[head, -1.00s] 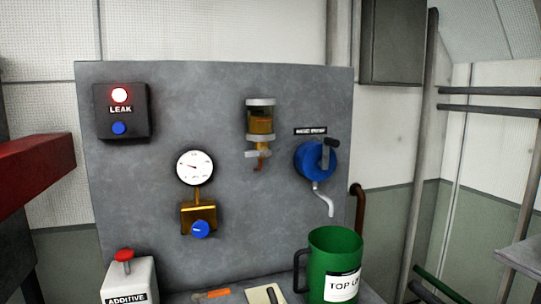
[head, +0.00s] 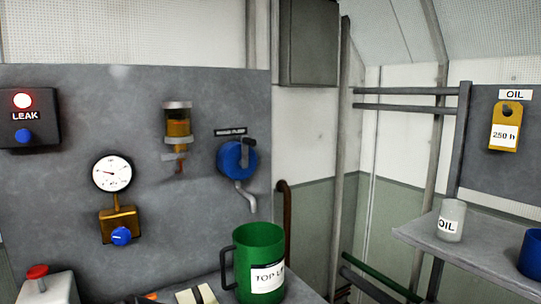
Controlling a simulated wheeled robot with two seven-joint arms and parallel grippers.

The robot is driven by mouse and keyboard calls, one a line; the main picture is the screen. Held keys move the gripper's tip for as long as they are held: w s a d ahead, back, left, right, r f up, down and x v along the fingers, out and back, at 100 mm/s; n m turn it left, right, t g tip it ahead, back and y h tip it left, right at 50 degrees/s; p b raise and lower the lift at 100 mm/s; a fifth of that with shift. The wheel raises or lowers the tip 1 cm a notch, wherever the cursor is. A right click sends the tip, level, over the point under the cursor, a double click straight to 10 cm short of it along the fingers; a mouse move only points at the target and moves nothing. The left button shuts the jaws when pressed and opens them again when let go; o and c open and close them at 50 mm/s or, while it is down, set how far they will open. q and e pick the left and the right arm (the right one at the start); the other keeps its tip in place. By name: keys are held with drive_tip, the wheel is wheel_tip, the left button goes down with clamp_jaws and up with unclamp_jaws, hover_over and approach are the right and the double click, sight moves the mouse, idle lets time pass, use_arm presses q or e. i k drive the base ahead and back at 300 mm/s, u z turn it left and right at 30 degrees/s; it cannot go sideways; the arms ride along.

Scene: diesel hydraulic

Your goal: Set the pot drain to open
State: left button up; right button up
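A clear sediment pot (head: 178,128) with amber fluid is mounted on the grey panel (head: 60,180). A small brass drain (head: 178,158) with a short spout sits at its bottom; its handle position is too small to tell. Neither of my grippers is in the head view.
A blue hand pump (head: 232,161) with a grey spout is right of the pot. A green jug (head: 259,255) stands below it on the bench. A dial gauge (head: 112,174), a blue knob (head: 121,237) and a lit red leak lamp (head: 23,100) are left. A shelf (head: 470,252) holds an oil beaker (head: 451,220).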

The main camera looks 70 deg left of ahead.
sight(181, 154)
drive_tip(key=z, duration=0.1)
drive_tip(key=i, duration=0.55)
drive_tip(key=u, duration=2.8)
